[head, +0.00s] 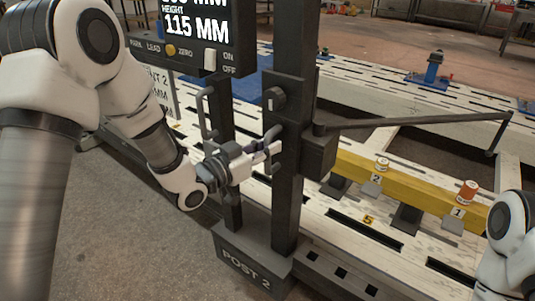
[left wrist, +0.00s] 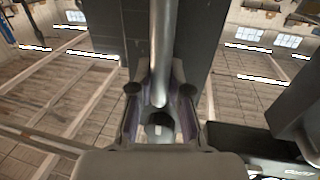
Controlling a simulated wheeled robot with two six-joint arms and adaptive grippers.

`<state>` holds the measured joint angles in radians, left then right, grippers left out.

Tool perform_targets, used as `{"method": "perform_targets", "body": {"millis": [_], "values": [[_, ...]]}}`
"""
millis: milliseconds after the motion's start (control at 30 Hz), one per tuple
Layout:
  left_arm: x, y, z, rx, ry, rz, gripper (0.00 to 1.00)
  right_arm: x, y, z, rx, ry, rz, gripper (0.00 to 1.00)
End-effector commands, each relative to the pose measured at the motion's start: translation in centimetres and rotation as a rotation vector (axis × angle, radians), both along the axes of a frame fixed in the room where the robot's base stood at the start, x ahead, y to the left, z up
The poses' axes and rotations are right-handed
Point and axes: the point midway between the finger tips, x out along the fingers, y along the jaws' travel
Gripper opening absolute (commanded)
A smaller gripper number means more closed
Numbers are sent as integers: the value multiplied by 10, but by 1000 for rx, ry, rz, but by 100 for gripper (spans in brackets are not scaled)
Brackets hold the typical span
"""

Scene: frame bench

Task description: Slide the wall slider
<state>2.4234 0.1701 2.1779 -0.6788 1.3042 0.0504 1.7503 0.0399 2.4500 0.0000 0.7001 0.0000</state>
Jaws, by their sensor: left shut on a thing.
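The dark slider carriage (head: 318,152) sits on the upright of Post 2 (head: 287,200), with a long thin arm reaching right from it. A grey bar handle (head: 270,133) stands on the left side of the post. My left gripper (head: 268,150) is at this handle, its fingers closed around the bar. The left wrist view shows the handle bar (left wrist: 163,45) running between the two fingers (left wrist: 160,100). The fingers partly hide the handle in the head view. My right gripper is out of view; only part of the right arm shows at the lower right.
A display panel (head: 190,35) reading 115 MM, with a zero button and on/off switch, hangs left of the post. A second handle (head: 205,112) is beside it. A yellow beam (head: 410,182) with numbered weights lies right of the post, over a slotted pale bench.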

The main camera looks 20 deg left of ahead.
Motion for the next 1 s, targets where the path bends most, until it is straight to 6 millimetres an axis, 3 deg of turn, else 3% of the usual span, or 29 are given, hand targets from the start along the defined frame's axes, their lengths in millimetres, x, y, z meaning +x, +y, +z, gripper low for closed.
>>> {"method": "perform_targets", "body": {"millis": [33,200,700,733,800,1000], "values": [[1,0,23,-2,-9,1,0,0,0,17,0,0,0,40],[1,0,47,-2,-7,1,0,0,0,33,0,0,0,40],[0,0,54,-1,-4,1,0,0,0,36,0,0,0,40],[0,0,54,-1,-4,1,24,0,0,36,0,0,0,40],[0,0,54,-1,-3,0,43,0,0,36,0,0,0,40],[0,0,53,-1,-2,0,43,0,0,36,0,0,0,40]]}}
